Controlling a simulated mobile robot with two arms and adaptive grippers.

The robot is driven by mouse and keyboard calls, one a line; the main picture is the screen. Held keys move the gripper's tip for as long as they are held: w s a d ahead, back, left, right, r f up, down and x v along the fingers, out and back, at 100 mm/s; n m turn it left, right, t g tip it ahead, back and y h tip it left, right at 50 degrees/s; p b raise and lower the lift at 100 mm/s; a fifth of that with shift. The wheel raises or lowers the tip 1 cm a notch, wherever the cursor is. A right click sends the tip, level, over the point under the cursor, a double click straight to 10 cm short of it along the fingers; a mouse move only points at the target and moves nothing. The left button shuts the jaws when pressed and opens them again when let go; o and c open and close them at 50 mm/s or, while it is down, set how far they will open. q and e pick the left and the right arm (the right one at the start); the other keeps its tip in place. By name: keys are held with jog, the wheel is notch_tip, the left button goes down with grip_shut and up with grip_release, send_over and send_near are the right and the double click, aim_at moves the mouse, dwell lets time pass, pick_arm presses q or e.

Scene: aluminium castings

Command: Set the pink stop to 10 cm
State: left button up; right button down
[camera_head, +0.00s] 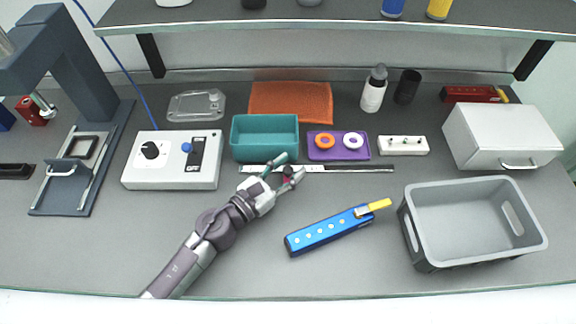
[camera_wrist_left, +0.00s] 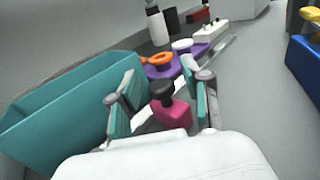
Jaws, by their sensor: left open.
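The pink stop (camera_head: 287,181) is a small block with a black knob on top. It sits on a flat ruler-like rail (camera_head: 350,169) behind the middle of the bench, left of the rail's midpoint. My left gripper (camera_head: 289,168) is open at the stop. In the left wrist view the pink stop (camera_wrist_left: 172,114) lies between the two spread fingers, with gaps visible beside it; I cannot tell whether either finger touches it. The fingers hide part of the rail. Its scale markings are too small to read. My right gripper is not in view.
A teal bin (camera_head: 265,148) stands just behind the left part of the rail. A purple tray (camera_head: 338,154) with an orange and a white ring is behind its right part. A blue block with a yellow tab (camera_head: 330,231) and a grey crate (camera_head: 425,252) stand in front, to the right.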

pick_arm(q)
grip_shut()
jog(key=shift+a+f+b, duration=0.1)
jog(key=shift+b, duration=0.2)
dwell(0.3)
grip_release()
jog(key=shift+s+a, duration=0.1)
